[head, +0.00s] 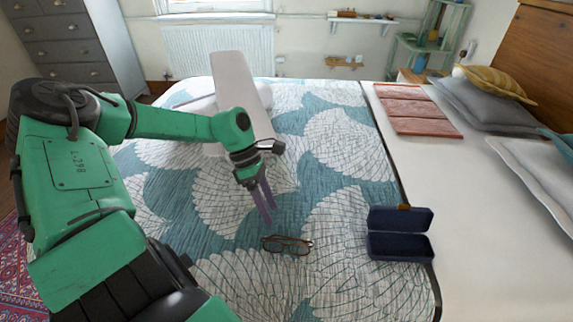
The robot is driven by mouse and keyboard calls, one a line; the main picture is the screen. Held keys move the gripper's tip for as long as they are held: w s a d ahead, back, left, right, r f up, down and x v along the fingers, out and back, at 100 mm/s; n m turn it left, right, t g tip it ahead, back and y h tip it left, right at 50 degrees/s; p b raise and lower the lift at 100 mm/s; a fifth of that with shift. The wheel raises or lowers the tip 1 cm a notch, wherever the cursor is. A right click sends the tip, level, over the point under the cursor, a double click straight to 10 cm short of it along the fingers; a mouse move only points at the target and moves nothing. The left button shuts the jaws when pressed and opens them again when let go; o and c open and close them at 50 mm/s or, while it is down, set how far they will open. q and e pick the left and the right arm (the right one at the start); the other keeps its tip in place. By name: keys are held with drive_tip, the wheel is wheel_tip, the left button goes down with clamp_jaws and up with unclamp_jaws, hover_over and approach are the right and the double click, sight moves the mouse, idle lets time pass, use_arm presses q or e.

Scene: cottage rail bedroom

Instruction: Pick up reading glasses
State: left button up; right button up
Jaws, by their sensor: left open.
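The reading glasses (287,244) have a thin brown frame and lie on the patterned teal and white bedspread (335,195), near the middle of the head view. My left gripper (267,208) points down with its two purple-grey fingers a little apart. It is open and empty. In the picture its fingertips are just above and to the left of the glasses, apart from them. My left arm comes in from the left side. My right gripper does not show.
An open dark blue case (400,246) lies right of the glasses. The bedspread around the glasses is clear.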

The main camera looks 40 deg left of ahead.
sight(283, 238)
use_arm(q)
drive_tip(key=b+x, duration=0.2)
drive_tip(key=x, duration=0.6)
drive_tip(key=shift+f, duration=0.35)
drive_tip(key=shift+w+d+f, duration=0.1)
drive_tip(key=shift+w, duration=0.05)
drive_tip(key=shift+c, duration=0.3)
clamp_jaws()
